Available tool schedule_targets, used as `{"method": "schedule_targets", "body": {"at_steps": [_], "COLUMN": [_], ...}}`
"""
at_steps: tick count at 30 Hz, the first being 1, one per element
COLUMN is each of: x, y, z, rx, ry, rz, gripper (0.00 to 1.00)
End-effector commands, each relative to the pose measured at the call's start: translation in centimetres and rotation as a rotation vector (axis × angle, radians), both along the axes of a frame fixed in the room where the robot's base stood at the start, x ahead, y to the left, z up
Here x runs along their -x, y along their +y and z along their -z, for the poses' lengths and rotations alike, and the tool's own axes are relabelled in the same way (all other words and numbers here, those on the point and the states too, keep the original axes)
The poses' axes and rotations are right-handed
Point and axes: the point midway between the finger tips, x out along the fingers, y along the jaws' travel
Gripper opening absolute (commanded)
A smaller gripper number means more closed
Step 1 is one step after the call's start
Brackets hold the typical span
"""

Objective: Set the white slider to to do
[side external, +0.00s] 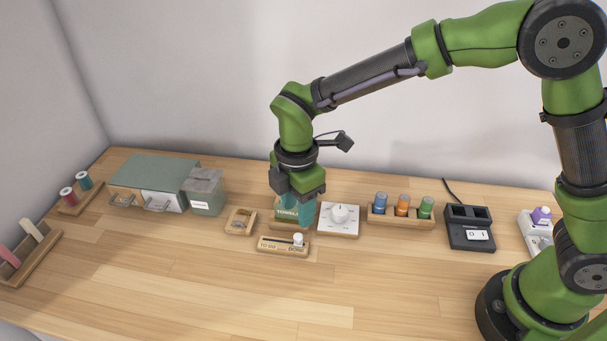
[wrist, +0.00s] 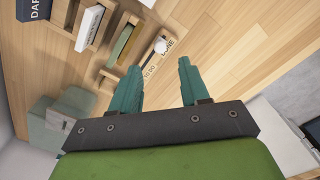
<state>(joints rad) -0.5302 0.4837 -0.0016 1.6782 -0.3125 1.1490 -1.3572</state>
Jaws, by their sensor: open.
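The slider is a small wooden board (side external: 271,248) near the middle of the table, labelled TO DO at its left end and DONE at its right end in the side view. Its white knob (side external: 298,239) is at the DONE end. In the wrist view the white knob (wrist: 160,46) shows past the fingertips, with part of the board beside it. My gripper (side external: 296,217) has teal fingers pointing down just behind the slider and above it. In the wrist view the fingers (wrist: 158,66) are apart with nothing between them.
A white dial panel (side external: 350,230) stands just right, a small wooden holder (side external: 240,222) left. The front table is clear.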

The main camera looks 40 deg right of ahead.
Motion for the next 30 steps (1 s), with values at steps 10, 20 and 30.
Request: {"method": "schedule_targets", "body": {"at_steps": [10, 20, 30], "x": [0.1, 0.0, 0.0], "y": [0.0, 0.0, 0.0], "z": [5.9, 6.9, 6.9], "rx": [0.000, -0.001, 0.000], "ry": [0.002, -0.001, 0.000], "rz": [0.002, 0.002, 0.002], "gripper": [0.45, 0.45, 0.10]}}
